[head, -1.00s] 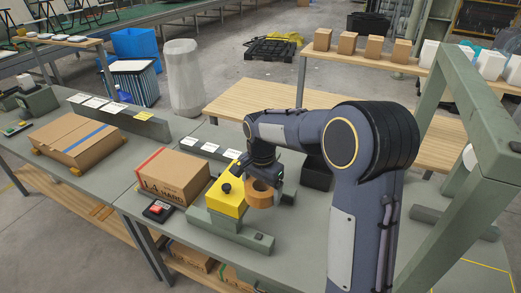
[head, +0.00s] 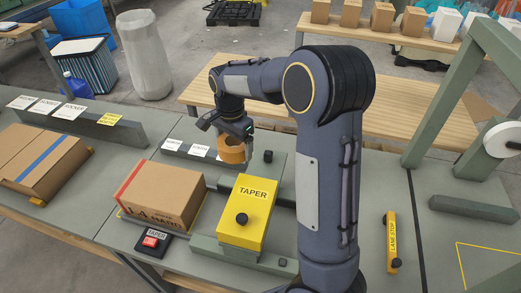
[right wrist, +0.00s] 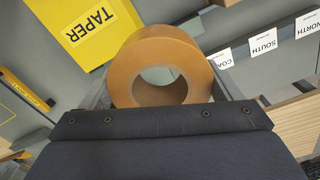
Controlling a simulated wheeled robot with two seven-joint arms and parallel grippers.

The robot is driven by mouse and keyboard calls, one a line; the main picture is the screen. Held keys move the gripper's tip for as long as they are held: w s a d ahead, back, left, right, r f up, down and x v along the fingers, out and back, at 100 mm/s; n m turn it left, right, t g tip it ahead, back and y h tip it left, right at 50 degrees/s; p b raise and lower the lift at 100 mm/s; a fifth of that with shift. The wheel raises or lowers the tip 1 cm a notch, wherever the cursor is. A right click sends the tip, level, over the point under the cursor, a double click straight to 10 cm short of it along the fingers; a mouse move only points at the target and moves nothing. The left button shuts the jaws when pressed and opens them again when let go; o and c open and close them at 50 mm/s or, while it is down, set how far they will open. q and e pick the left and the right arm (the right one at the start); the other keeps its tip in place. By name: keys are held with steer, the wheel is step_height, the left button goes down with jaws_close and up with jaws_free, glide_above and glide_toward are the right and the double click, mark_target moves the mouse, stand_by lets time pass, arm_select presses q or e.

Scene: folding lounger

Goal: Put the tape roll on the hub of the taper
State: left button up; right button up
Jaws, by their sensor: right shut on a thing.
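The taper (head: 243,208) is a yellow box marked TAPER on a grey-green base, with a black knob (head: 242,219) on its face. A small black piece (head: 268,156) stands behind it. I cannot tell surely which part is the hub. My right gripper (head: 232,144) is shut on the brown tape roll (head: 231,153), behind and a little left of the yellow box and apart from it. In the right wrist view, the roll (right wrist: 160,48) sits between the fingers, its hole facing the camera; the taper (right wrist: 92,30) is at upper left. My left gripper is out of view.
A cardboard box (head: 160,195) stands left of the taper, with a red button box (head: 152,242) in front. A rail with white cards (head: 198,151) is behind. A yellow lane stop (head: 391,240) and a green frame (head: 440,110) are at right.

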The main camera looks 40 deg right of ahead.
steer(key=b, duration=0.1)
glide_toward(268, 152)
steer(key=a+f, duration=0.2)
steer(key=a, duration=0.2)
steer(key=d+f+b, duration=0.1)
steer(key=f+b, duration=0.1)
steer(key=d+f+b, duration=0.1)
steer(key=f, duration=0.1)
steer(key=shift+s+d+f, duration=0.1)
steer(key=shift+d, duration=0.25)
steer(key=shift+d+f, duration=0.3)
steer(key=shift+d, duration=0.05)
steer(key=shift+d+f+b, duration=0.2)
steer(key=shift+f+b, duration=0.1)
steer(key=shift+b, duration=0.2)
step_height(268, 152, down, 3)
steer(key=b, duration=0.2)
steer(key=shift+d+f+b, duration=0.1)
steer(key=shift+f+b, duration=0.1)
steer(key=shift+b, duration=0.1)
steer(key=shift+r, duration=0.2)
